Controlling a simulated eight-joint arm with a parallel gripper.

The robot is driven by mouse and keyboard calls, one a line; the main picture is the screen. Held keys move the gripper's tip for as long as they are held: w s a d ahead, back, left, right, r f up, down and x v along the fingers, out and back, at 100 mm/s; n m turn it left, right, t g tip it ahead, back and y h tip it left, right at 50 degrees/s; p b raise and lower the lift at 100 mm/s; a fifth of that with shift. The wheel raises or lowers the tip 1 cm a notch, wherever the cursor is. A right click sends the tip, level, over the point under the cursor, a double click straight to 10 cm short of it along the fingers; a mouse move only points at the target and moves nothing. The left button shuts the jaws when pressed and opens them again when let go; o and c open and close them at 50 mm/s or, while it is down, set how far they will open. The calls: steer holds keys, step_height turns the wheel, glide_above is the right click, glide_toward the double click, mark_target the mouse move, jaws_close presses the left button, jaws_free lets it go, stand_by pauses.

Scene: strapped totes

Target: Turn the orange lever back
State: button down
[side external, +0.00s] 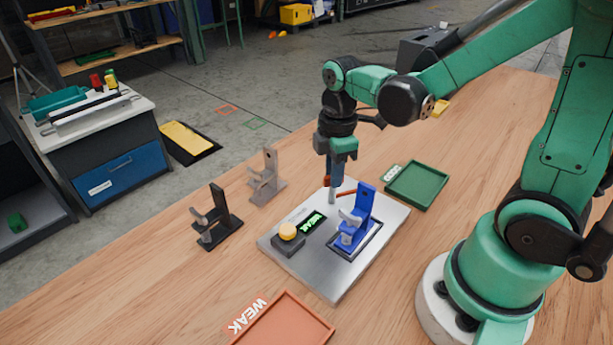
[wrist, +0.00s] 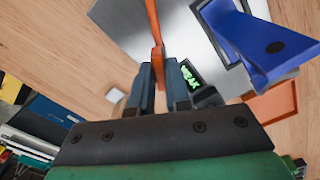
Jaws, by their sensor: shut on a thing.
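The orange lever (side external: 346,193) is a thin bar at the back of the metal plate (side external: 327,277), beside the blue stand. In the wrist view the lever (wrist: 154,25) runs from the top edge down between my fingers. My gripper (side external: 334,190) points down over the back edge of the plate. In the wrist view the gripper (wrist: 157,78) is shut on the lever's end. The fingers hide part of the lever, and its pivot is not clear.
The blue stand (side external: 365,205) sits in a framed slot. A green-lit display (side external: 312,222) and a yellow button (side external: 288,231) are on the plate. A black stand (side external: 219,222) and grey stand (side external: 268,178) stand left. A green tray (side external: 432,200) lies right, an orange tray (side external: 285,341) in front.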

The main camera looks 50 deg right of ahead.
steer(key=n, duration=0.5)
steer(key=shift+n, duration=0.3)
stand_by(0.4)
steer(key=c, duration=0.8)
jaws_free()
steer(key=shift+c, duration=0.2)
steer(key=shift+r, duration=2.8)
